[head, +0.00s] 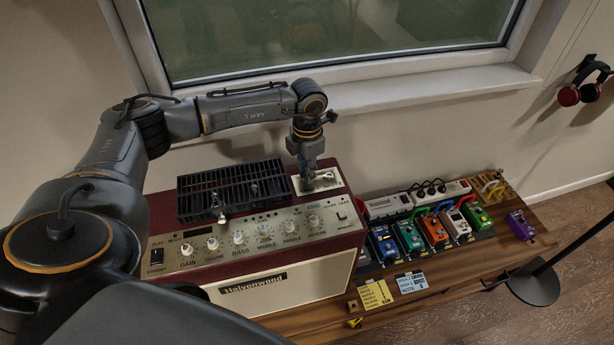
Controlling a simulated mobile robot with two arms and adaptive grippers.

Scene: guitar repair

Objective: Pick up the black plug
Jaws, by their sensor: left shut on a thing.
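My left gripper (308,178) points down at the light panel on the right end of the amplifier's top. Its fingers are shut on a small dark thing, most likely the black plug, which the fingers almost wholly hide. I cannot tell whether the plug is still seated or clear of the panel. The red and cream amplifier (290,285) stands on the wooden bench, with a row of knobs along its sloped front. My right gripper is not in view.
A black grille (232,188) covers the amplifier's top left of my gripper. Several coloured pedals (434,230) and power strips (441,190) lie to the right. A window (330,40) is behind. Yellow (375,294) and blue (411,282) notes lie on the bench front.

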